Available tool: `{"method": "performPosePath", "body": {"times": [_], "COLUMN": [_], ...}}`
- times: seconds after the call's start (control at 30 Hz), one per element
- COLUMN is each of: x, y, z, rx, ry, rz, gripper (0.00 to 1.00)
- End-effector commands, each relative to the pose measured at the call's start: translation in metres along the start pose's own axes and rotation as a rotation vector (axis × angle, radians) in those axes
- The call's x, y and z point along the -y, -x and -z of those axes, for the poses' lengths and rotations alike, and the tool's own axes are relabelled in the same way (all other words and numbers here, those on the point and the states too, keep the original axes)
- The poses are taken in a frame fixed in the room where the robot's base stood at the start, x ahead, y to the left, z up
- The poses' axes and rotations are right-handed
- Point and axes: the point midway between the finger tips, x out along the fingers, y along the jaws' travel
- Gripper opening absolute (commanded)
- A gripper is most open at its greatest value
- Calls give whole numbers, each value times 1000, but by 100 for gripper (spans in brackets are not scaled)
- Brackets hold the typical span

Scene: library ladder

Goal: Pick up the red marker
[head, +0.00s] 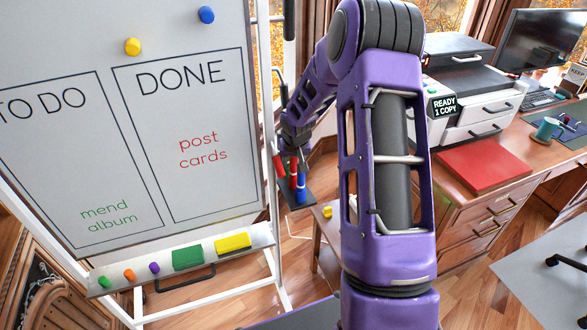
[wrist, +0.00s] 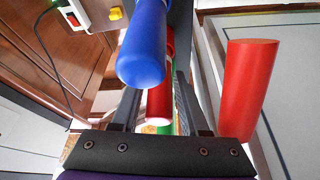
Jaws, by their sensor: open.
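Several upright markers stand close together on a dark holder (head: 308,200) beside the whiteboard's right edge in the head view. One is a red marker (head: 278,165) and one is a blue marker (head: 301,190). My gripper (head: 292,150) is just above and behind them, small and partly hidden there. In the wrist view my gripper (wrist: 157,88) is open. The blue marker (wrist: 143,55) looms large in front, and a red piece (wrist: 159,105) and a green piece (wrist: 165,129) show between the fingers. A red marker (wrist: 249,85) stands outside the right finger. Contact cannot be told.
The whiteboard (head: 215,115) fills the left, with a tray (head: 180,268) of small colored pieces and erasers below. A desk with a printer (head: 475,100) and a red folder (head: 485,172) stands at right. A low wooden table (head: 325,225) is below the holder.

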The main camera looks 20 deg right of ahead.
Motion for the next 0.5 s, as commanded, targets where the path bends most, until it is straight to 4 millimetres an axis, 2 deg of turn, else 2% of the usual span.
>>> {"method": "performPosePath", "body": {"times": [0.07,0.3,0.5], "x": [0,0,0], "y": [0,0,1], "z": [0,0,0], "rx": [0,0,0], "ry": [0,-1,-1], "rz": [0,0,0], "gripper": [44,1,0]}}
